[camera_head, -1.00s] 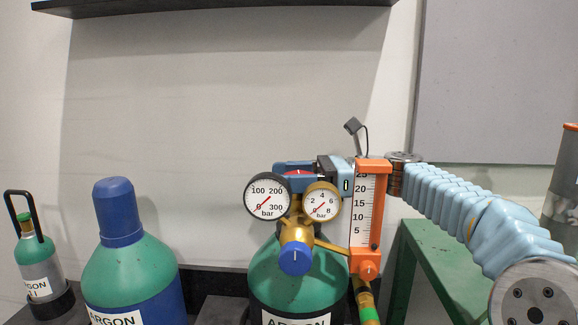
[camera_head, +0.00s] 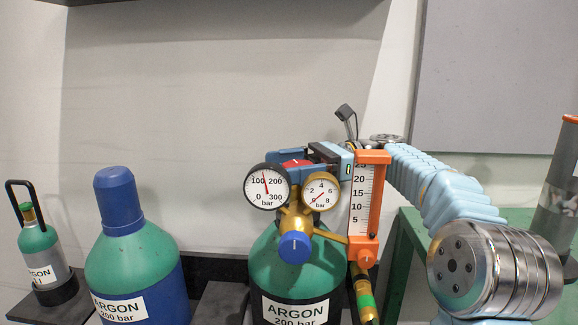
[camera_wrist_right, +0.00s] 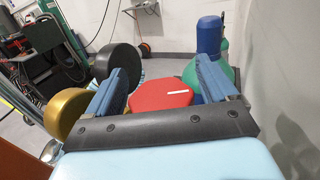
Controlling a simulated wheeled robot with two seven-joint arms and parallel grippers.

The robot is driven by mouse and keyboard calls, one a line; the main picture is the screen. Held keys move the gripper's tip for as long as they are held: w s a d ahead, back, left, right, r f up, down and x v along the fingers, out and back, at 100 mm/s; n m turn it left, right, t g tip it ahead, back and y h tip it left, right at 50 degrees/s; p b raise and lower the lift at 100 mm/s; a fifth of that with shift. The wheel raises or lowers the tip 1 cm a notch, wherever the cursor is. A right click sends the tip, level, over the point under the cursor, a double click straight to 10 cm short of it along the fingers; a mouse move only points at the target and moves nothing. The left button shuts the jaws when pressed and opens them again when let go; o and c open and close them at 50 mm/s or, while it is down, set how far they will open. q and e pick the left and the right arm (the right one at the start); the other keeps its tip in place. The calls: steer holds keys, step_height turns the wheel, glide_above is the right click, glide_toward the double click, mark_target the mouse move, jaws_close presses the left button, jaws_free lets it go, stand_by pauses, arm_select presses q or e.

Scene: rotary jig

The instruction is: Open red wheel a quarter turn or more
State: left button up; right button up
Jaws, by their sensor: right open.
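The red wheel (camera_head: 296,163) sits on top of the argon cylinder's brass valve, behind the two gauges. Its top, with a white mark, shows in the right wrist view (camera_wrist_right: 155,97). My right gripper (camera_wrist_right: 162,84) is open, with one blue finger on each side of the wheel; whether the fingers touch it I cannot tell. In the head view its fingers partly hide the wheel. The left gauge (camera_head: 267,187) has its needle pointing nearly straight up, between 100 and 200. The right gauge (camera_head: 321,191) has its needle low on the scale. My left gripper is in neither view.
An orange flowmeter (camera_head: 372,200) stands close to the right of the valve, beside my right gripper. A blue knob (camera_head: 295,247) is at the front. A blue-capped argon cylinder (camera_head: 136,250) and a small cylinder (camera_head: 40,250) stand at left. A green stand (camera_head: 405,255) is at right.

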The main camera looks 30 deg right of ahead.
mark_target(289, 166)
step_height(289, 166, up, 3)
steer(key=shift+r, duration=0.1)
steer(key=s+a+r, duration=0.6)
steer(key=s+r, duration=0.3)
steer(key=s, duration=0.3)
steer(key=shift+a+r+b, duration=0.35)
steer(key=shift+a+r, duration=0.05)
steer(key=shift+s, duration=0.1)
